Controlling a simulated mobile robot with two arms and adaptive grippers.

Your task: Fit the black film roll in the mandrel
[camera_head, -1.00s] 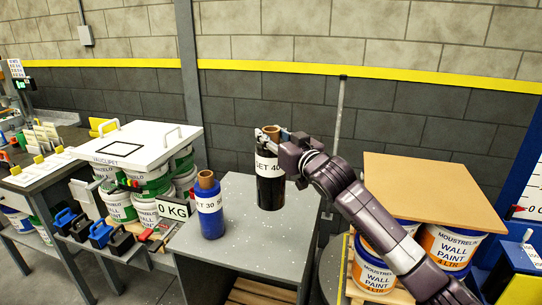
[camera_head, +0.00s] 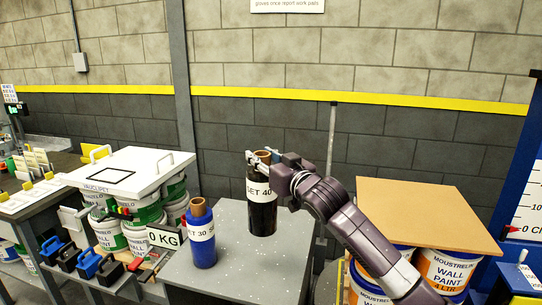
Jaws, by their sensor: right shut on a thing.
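The black film roll (camera_head: 262,212) has a white label and a brown core showing at its top. It is upright over the back part of the grey table (camera_head: 232,268). My right gripper (camera_head: 262,157) is shut on its top end, around the core. I cannot tell whether the roll's base touches the table. A thin upright grey pole (camera_head: 332,150) stands behind and to the right of the roll; I cannot tell whether it is the mandrel. My left gripper is not in view.
A blue roll (camera_head: 201,243) stands on the table left of the black one. Left of it are stacked green-white pails (camera_head: 108,233) under a white lid board (camera_head: 128,166). At right, a brown board (camera_head: 425,215) covers orange-white pails (camera_head: 440,270).

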